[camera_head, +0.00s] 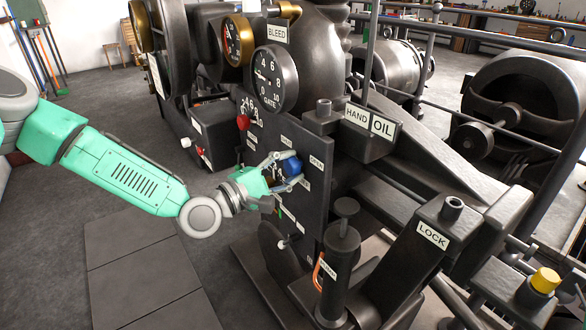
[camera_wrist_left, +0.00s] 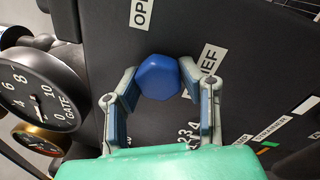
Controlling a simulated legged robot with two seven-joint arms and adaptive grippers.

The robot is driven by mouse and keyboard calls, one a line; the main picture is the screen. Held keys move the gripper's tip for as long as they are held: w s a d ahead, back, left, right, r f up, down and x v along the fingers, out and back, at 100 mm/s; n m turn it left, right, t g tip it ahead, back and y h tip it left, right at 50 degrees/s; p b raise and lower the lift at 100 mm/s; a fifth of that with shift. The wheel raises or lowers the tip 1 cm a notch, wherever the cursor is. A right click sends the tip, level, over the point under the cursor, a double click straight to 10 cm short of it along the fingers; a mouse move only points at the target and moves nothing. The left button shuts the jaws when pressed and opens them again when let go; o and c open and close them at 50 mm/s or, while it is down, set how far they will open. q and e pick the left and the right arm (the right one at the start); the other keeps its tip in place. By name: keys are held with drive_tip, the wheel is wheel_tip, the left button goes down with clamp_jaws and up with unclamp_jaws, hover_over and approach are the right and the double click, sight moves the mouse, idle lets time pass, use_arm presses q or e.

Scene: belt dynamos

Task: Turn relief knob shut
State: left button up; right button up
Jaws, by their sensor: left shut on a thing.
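The blue relief knob (camera_head: 292,166) sits on the upright dark panel (camera_head: 308,215) of the machine. In the left wrist view the knob (camera_wrist_left: 159,77) is a faceted blue cap beside a partly hidden label ending in "IEF" and a label starting "OP". My left gripper (camera_head: 286,171) reaches in from the left and is shut on the knob. In the left wrist view one finger of the gripper (camera_wrist_left: 160,84) lies on each side of the knob. My right gripper is not in view.
A red knob (camera_head: 243,122) and a GATE gauge (camera_head: 275,79) are above and left of the blue knob. A HAND OIL box (camera_head: 371,122) juts out at right. A hand pump (camera_head: 340,270) stands below right. Open floor (camera_head: 150,245) lies at left.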

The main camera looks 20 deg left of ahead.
use_arm(q)
drive_tip(key=shift+s+d, duration=0.2)
drive_tip(key=shift+d, duration=0.05)
idle(0.3)
drive_tip(key=o, duration=1)
drive_tip(key=shift+o, duration=0.8)
drive_tip(key=shift+s+r, duration=0.1)
drive_tip(key=shift+r, duration=0.05)
drive_tip(key=shift+a+n, duration=0.1)
drive_tip(key=shift+n, duration=0.2)
drive_tip(key=shift+a, duration=0.15)
drive_tip(key=r+v, duration=0.1)
drive_tip(key=v, duration=1)
drive_tip(key=shift+s+f, duration=0.4)
drive_tip(key=shift+f, duration=0.05)
drive_tip(key=shift+a, duration=0.1)
